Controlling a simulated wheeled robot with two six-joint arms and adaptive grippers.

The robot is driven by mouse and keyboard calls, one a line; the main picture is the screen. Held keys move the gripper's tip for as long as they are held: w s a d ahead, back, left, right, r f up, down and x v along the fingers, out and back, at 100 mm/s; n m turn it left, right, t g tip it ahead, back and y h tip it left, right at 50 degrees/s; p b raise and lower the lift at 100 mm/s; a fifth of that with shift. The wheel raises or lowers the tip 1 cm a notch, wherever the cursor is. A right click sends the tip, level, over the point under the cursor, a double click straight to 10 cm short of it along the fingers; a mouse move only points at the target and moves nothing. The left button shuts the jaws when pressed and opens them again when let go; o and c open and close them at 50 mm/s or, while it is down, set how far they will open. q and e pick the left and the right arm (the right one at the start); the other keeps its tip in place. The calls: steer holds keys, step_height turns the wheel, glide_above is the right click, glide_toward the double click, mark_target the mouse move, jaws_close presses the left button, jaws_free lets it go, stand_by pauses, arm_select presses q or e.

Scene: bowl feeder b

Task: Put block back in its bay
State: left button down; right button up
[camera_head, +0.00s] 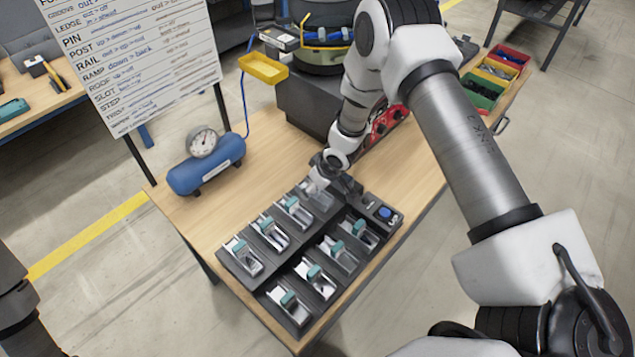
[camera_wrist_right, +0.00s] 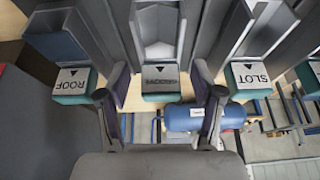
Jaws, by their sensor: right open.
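A dark rack (camera_head: 265,285) on the wooden table holds two rows of bays with metal channels and teal blocks (camera_head: 289,298). My right gripper (camera_head: 322,180) is low over the far end of the left row, and its arm hides part of that bay. In the right wrist view its open fingers (camera_wrist_right: 160,84) stand on either side of a teal block (camera_wrist_right: 160,97) with a blurred label, perhaps GROOVE, in front of a pale channel (camera_wrist_right: 158,40). Blocks labelled ROOF (camera_wrist_right: 70,84) and SLOT (camera_wrist_right: 249,77) flank it.
A blue air tank (camera_head: 206,166) with a gauge stands left of the rack. A bowl feeder (camera_head: 322,40) with a yellow tray (camera_head: 263,69) is behind. A box with a blue button (camera_head: 385,213) sits at the rack's far right. Colored bins (camera_head: 485,88) line the far right edge.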

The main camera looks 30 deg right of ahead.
mark_target(325, 197)
steer(key=b+v, duration=0.2)
steer(key=v, duration=1)
steer(key=shift+r+b, duration=0.25)
steer(key=shift+b, duration=0.1)
